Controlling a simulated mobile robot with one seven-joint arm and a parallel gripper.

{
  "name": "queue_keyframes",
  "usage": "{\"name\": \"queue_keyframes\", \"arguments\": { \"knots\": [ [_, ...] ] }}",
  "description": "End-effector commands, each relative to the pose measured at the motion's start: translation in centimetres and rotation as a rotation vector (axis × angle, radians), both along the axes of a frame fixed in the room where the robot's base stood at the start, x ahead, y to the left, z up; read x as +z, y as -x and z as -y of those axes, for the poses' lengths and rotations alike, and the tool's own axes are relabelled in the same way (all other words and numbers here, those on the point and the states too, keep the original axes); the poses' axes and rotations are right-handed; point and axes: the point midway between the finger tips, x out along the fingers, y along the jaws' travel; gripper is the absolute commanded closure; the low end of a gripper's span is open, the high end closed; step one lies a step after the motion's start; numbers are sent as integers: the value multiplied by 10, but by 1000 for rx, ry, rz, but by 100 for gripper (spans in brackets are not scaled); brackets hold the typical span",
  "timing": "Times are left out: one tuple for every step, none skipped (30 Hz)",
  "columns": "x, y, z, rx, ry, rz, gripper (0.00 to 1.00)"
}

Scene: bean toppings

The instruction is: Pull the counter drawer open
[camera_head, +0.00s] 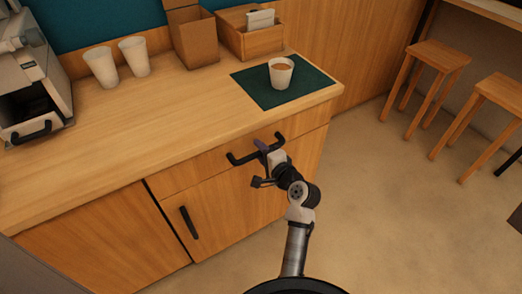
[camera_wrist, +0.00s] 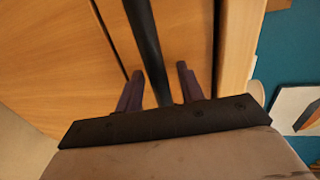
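The counter drawer (camera_head: 205,168) has a wooden front just under the countertop and looks closed. Its black bar handle (camera_head: 240,160) runs across the front, and my gripper partly covers it. My gripper (camera_head: 264,158) is at the handle, near its right part. In the wrist view the dark handle bar (camera_wrist: 145,35) runs down between the two purple fingers of my gripper (camera_wrist: 160,75). The fingers are apart, one on each side of the bar, with a visible gap to it. The drawer front also shows in the wrist view (camera_wrist: 188,35).
A cabinet door with a vertical black handle (camera_head: 189,222) is below the drawer. On the counter are a green mat (camera_head: 257,96) with a filled cup (camera_head: 281,74), two white cups (camera_head: 101,67), boxes and a machine (camera_head: 28,85). Stools (camera_head: 437,56) stand right; the floor between is clear.

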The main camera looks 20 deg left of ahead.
Motion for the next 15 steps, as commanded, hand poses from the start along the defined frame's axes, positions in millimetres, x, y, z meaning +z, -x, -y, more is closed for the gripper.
{"name": "queue_keyframes", "arguments": {
  "knots": [
    [0,-1,-2,0,0,0,62],
    [-1,-1,-2,0,1,-1,62],
    [-1,-2,-2,0,1,-1,62],
    [-1,-2,-2,0,1,-1,62],
    [-1,-2,-2,0,1,-1,62],
    [-1,-2,-2,0,1,-1,62],
    [-1,-2,-2,0,1,-1,62],
    [-1,-2,-2,0,0,0,62],
    [-1,-2,-2,0,0,0,62],
    [-1,-1,-2,0,0,0,66],
    [-1,-1,-2,0,0,0,70],
    [-1,-2,-2,0,0,0,75],
    [-1,-1,-2,0,0,0,79],
    [-1,-1,-2,0,0,0,83],
    [-1,-2,-2,0,0,0,88]
  ]
}}
